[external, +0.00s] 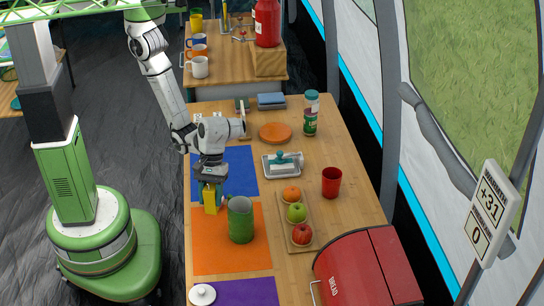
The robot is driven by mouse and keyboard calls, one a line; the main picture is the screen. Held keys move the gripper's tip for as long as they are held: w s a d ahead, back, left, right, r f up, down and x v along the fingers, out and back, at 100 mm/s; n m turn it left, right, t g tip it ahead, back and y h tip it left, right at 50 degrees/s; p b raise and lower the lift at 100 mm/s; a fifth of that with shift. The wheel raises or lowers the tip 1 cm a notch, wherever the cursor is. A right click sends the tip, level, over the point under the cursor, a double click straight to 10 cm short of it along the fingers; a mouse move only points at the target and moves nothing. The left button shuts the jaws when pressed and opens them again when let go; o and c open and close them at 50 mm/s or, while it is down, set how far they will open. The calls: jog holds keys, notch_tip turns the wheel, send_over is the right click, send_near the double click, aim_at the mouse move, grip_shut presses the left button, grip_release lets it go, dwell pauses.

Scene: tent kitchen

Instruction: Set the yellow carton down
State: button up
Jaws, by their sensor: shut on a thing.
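The yellow carton (210,200) is upright in my gripper (211,184), over the left part of the table near the border of the blue mat (238,160) and the orange mat (215,255). My gripper is shut on the carton from above, and its fingers hide the carton's upper part. I cannot tell whether the carton's bottom touches the surface. A green cylindrical container (240,220) stands on the orange mat, close to the right of the carton.
A wooden tray (312,218) with fruit, a red cup (332,182), a butter dish (283,164) and a red bread box (365,270) stand to the right. A purple mat (250,293) and a white lidded pot (202,294) are at the front. The orange mat's left part is clear.

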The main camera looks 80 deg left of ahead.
jog(key=s+d+f+m+b, duration=0.1)
jog(key=s+d+b, duration=0.25)
jog(key=d, duration=0.35)
jog(key=w+d+f+b, duration=0.1)
jog(key=w+d+f, duration=0.4)
jog(key=w+d+f+b, duration=0.1)
jog(key=w+d+f, duration=0.3)
jog(key=d, duration=0.1)
jog(key=shift+w+d+f+b, duration=0.15)
jog(key=shift+w+f+b, duration=0.25)
jog(key=shift+f, duration=1.5)
jog(key=shift+f, duration=0.15)
jog(key=o, duration=1)
